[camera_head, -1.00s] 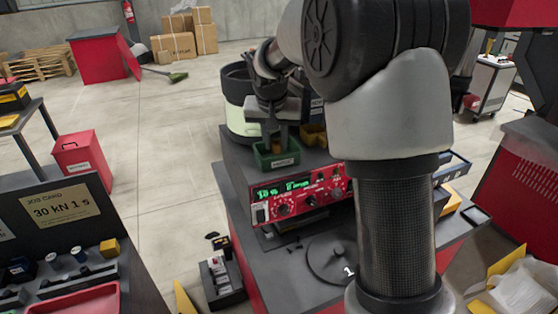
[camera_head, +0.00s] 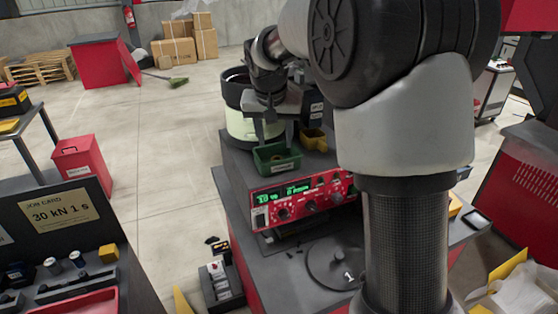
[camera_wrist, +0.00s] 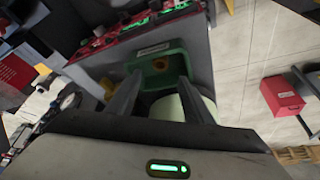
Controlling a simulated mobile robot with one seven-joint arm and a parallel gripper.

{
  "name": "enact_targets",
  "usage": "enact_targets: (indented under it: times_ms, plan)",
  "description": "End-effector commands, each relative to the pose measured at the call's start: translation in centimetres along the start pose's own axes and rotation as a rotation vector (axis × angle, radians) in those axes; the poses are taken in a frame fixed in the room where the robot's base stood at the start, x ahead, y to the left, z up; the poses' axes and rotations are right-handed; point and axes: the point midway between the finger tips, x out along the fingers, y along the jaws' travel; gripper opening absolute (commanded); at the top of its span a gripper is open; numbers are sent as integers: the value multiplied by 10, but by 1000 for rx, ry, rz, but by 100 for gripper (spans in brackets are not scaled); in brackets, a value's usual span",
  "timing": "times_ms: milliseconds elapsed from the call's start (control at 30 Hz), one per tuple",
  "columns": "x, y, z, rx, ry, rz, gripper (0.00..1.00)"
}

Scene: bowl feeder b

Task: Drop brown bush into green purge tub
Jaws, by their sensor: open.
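The green purge tub (camera_head: 269,166) stands on top of the grey feeder housing, with a white label on its front. In the wrist view the tub (camera_wrist: 178,65) lies just beyond my fingertips. The brown bush (camera_wrist: 160,65) shows as a small orange-brown ring inside the tub. In the head view it is hard to make out within the tub. My gripper (camera_head: 273,131) is open and empty above the tub, its two fingers apart; they also show in the wrist view (camera_wrist: 161,78).
The round feeder bowl (camera_head: 237,122) stands behind the tub, partly hidden by my arm. A yellow-brown bin (camera_head: 313,139) sits right of the tub. The red control panel (camera_head: 302,197) is in front, below it.

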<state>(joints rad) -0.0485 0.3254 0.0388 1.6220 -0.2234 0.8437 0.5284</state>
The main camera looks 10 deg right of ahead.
Motion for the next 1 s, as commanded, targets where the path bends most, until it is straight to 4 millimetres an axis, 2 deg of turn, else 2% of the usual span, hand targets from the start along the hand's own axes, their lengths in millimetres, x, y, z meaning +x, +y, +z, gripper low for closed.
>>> enact_targets:
  times_ms: [33, 300, 500, 700, 1000]
  plan:
    - [-14, -1, -1, 0, 6, -2, 47]
    - [-81, -1, -1, 1, 5, -4, 47]
    - [-119, 0, -1, 1, 4, -2, 47]
    - [-135, 0, 0, 1, 1, -1, 47]
    - [-138, 1, 1, -1, 1, -2, 47]
